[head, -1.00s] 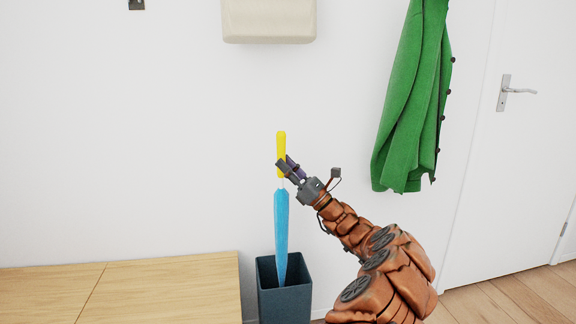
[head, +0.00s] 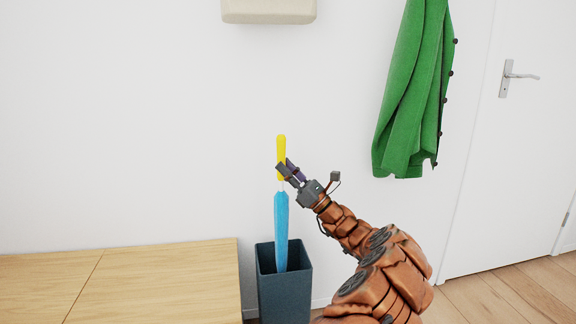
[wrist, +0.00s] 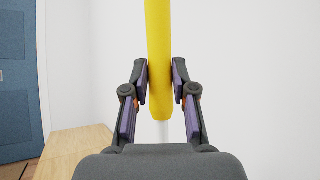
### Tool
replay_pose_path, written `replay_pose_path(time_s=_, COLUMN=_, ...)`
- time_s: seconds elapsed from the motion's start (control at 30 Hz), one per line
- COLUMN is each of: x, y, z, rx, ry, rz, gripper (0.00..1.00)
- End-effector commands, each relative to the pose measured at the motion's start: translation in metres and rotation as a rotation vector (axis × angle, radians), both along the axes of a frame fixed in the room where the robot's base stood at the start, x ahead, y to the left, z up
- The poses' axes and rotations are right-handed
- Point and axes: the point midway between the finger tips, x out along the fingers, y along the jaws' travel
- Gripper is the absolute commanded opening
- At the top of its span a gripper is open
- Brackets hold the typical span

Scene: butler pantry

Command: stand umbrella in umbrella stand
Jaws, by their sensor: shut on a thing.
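The umbrella (head: 281,228) is upright, with a blue folded canopy and a yellow handle (head: 281,146). My gripper (head: 283,173) is shut on the umbrella at the lower part of the yellow handle. The wrist view shows the yellow handle (wrist: 159,60) between the two fingers (wrist: 160,82). The umbrella stand (head: 285,294) is a dark blue-grey, square, open-topped bin on the floor against the wall. The umbrella's lower tip is inside the stand's opening, near its back. Whether the tip touches the stand's bottom cannot be told.
A light wooden bench or cabinet top (head: 130,280) stands just left of the stand. A green coat (head: 412,100) hangs on the wall at right, beside a white door (head: 520,150). A beige box (head: 268,10) is on the wall above. Wooden floor (head: 500,296) is clear at right.

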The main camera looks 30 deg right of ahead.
Motion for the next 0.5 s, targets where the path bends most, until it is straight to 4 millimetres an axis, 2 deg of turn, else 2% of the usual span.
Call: replay_pose_path(time_s=0.5, x=0.0, y=0.0, z=-0.033, rx=0.001, ry=-0.001, rz=0.001, gripper=0.0)
